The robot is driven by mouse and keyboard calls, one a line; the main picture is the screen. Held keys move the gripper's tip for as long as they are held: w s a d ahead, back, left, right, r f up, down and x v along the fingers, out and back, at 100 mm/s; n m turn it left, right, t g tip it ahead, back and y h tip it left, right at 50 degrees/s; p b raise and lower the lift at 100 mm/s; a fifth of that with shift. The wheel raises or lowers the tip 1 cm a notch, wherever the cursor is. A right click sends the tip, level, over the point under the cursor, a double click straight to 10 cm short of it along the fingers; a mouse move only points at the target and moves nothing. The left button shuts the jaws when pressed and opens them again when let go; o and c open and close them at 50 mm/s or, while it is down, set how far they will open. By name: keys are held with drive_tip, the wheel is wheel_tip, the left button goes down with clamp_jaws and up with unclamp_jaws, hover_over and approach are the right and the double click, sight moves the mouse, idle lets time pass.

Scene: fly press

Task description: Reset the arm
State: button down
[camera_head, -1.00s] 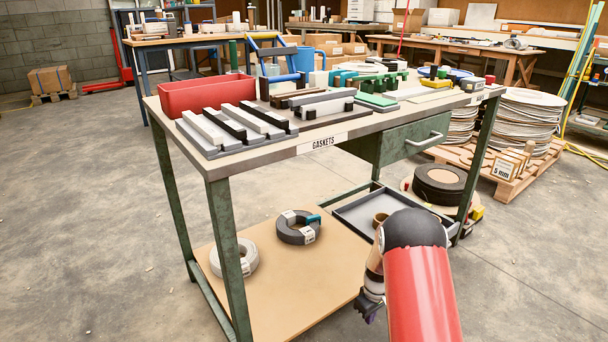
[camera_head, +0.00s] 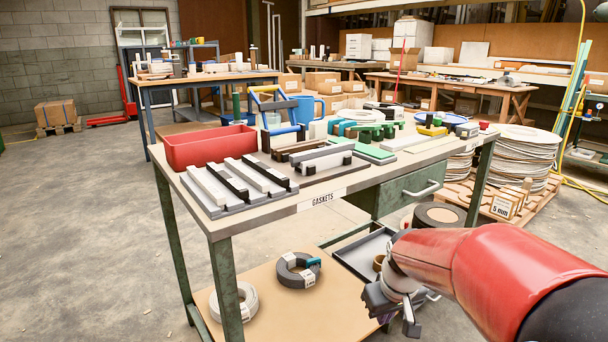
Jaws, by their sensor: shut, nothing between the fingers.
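My red arm (camera_head: 490,270) reaches in from the right edge, in front of the workbench. My gripper (camera_head: 408,322) is at its end, low in front of the bench's lower shelf, with its fingers pointing down. It is shut and empty. The fingers are small and partly dark in this view. The workbench (camera_head: 250,213) carries the label "GASKETS" on its front edge.
On the bench stand a red bin (camera_head: 210,147), strips on grey plates (camera_head: 240,186) and green parts (camera_head: 375,131). Tape rolls (camera_head: 298,270) and a grey tray (camera_head: 362,256) are below. A pallet of discs (camera_head: 525,150) stands right.

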drive_tip(key=s+r+m+t+p, duration=0.1)
drive_tip(key=s+r, duration=0.4)
drive_tip(key=s, duration=0.4)
drive_tip(key=s+a+r+m+t+p, duration=0.1)
drive_tip(key=s+r+m+p, duration=0.1)
drive_tip(key=s+r, duration=0.4)
drive_tip(key=s, duration=0.4)
drive_tip(key=shift+s, duration=0.15)
drive_tip(key=shift+a+r, duration=0.1)
